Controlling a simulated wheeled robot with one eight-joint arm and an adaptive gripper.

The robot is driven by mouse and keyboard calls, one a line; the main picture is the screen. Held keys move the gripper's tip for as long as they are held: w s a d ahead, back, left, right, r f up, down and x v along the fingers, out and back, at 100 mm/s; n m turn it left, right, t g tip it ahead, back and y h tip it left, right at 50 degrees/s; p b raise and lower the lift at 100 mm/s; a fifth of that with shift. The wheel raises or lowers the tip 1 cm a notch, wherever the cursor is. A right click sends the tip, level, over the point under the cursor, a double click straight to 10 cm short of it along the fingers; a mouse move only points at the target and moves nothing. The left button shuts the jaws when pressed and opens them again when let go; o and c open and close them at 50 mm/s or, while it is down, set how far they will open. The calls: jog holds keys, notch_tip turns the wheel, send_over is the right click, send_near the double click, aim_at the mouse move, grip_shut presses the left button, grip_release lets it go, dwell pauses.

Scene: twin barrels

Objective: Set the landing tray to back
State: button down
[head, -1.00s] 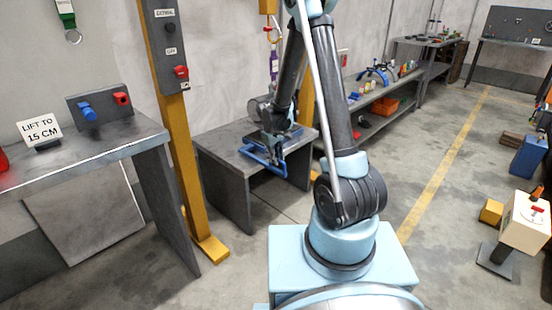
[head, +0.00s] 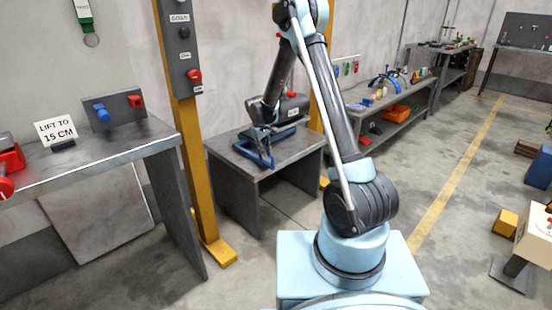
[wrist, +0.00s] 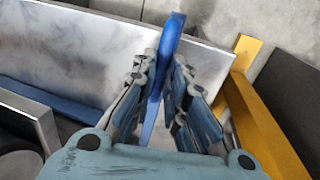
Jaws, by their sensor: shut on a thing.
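The landing tray (head: 284,134) appears as a dark, low piece with a blue bar handle (head: 254,154) on the small grey table, partly hidden behind my wrist. My gripper (head: 266,148) is at the handle. In the wrist view, the fingers of my gripper (wrist: 165,95) are closed on both sides of the blue handle (wrist: 171,40), which runs between them. A blue strip (wrist: 50,98), perhaps the tray's edge, shows at left. The far side of the tray is mostly hidden.
The small grey table (head: 228,158) stands by the wall, with a dark machine with a red part (head: 292,106) at its back. A yellow post (head: 190,150) with a button box stands to its left. A workbench (head: 95,165) is at far left.

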jog(key=w+a, duration=0.5)
jog(key=shift+w+a, duration=0.3)
jog(key=c, duration=1.6)
grip_release()
jog(key=shift+r, duration=0.1)
notch_tip(320, 180, up, 12)
jog(key=s+a, duration=0.1)
jog(key=shift+s+a+f, duration=0.25)
jog(key=shift+s, duration=0.05)
